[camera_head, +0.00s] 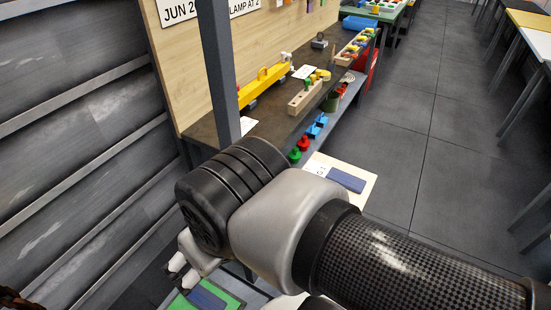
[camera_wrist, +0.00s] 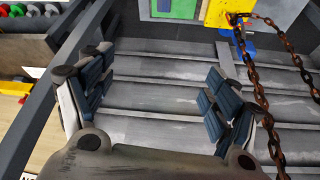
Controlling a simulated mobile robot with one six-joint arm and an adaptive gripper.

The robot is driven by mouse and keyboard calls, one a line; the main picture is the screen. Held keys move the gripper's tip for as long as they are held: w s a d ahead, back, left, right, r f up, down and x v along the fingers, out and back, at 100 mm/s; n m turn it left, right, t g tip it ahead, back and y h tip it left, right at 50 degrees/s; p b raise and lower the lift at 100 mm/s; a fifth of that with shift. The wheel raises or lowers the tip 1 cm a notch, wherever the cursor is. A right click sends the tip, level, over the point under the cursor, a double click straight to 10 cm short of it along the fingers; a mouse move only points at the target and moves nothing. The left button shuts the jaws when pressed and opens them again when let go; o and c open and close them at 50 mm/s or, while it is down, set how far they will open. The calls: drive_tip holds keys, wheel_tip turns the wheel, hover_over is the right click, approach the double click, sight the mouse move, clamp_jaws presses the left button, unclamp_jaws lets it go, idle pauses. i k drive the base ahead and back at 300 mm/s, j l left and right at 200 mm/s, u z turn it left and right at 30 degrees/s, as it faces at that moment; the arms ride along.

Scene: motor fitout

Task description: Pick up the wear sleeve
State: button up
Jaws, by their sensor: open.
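My gripper (camera_head: 183,270) shows at the lower left of the head view, partly covered by my arm. In the wrist view my gripper (camera_wrist: 155,92) has its two dark padded fingers spread wide, with nothing between them. Beyond the fingers is a grey ribbed wall or panel. I cannot single out the wear sleeve in either view. Several small parts on the bench and its lower shelf are too small to identify.
A dark bench (camera_head: 200,135) holds a yellow beam (camera_head: 265,84) and a wooden block (camera_head: 304,97). Red, green and blue parts stand on the lower shelf. A grey post (camera_head: 218,70) rises near my arm. A rusty chain (camera_wrist: 258,85) hangs at right. Floor is clear right of the bench.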

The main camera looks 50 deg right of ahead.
sight(357, 185)
drive_tip(key=z, duration=2.2)
drive_tip(key=i+l+u, duration=0.15)
drive_tip(key=i+l, duration=0.25)
drive_tip(key=i+l+u, duration=0.15)
drive_tip(key=i+l, duration=0.25)
drive_tip(key=l, duration=0.2)
